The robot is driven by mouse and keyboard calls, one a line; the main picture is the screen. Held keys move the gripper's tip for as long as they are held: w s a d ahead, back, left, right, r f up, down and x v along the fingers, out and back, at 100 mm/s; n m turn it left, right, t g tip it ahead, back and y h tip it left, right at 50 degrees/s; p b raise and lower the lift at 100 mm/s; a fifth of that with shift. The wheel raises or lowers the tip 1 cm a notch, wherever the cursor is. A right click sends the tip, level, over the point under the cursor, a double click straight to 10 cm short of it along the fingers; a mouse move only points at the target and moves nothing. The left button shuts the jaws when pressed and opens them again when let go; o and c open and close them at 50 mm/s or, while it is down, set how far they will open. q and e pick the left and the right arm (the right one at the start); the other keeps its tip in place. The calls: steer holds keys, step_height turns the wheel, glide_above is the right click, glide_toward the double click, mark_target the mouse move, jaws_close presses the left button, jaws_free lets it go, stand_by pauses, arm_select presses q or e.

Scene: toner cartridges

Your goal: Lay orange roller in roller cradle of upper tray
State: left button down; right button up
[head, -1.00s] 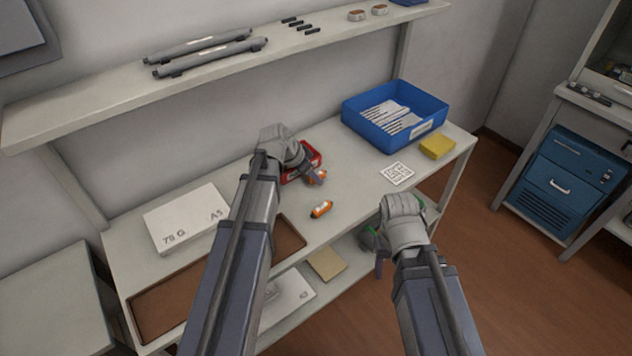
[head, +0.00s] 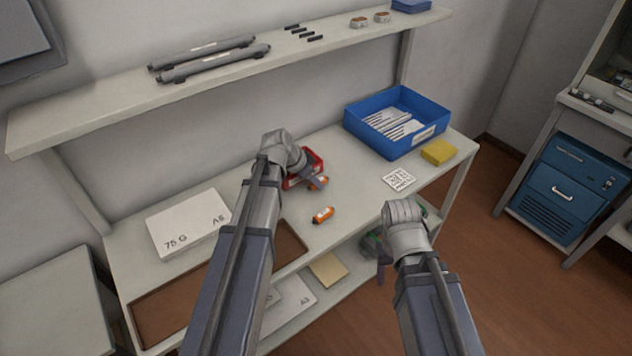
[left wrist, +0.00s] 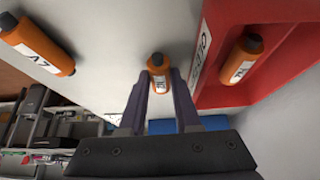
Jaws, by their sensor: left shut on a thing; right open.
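My left gripper (head: 319,184) is low over the tabletop, beside a small red tray (head: 317,158). Its fingers are shut on an orange roller (left wrist: 158,62) with a white label, seen between them in the left wrist view. A second orange roller (left wrist: 241,58) lies inside the red tray, right of the fingers in that view. A third orange roller (head: 323,215) lies loose on the table; it is probably the one at the left of the wrist view (left wrist: 38,45). My right gripper (head: 380,268) is open near the table's front edge. I cannot make out a roller cradle.
A blue bin (head: 436,137) with papers, a yellow block (head: 438,152) and a printed code card (head: 398,179) are at the right. A paper pack (head: 190,222) and a brown tray (head: 160,318) are at the left. A shelf (head: 90,104) with grey cartridges (head: 215,62) hangs above.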

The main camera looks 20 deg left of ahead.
step_height(320, 180, up, 10)
steer(key=p, duration=1)
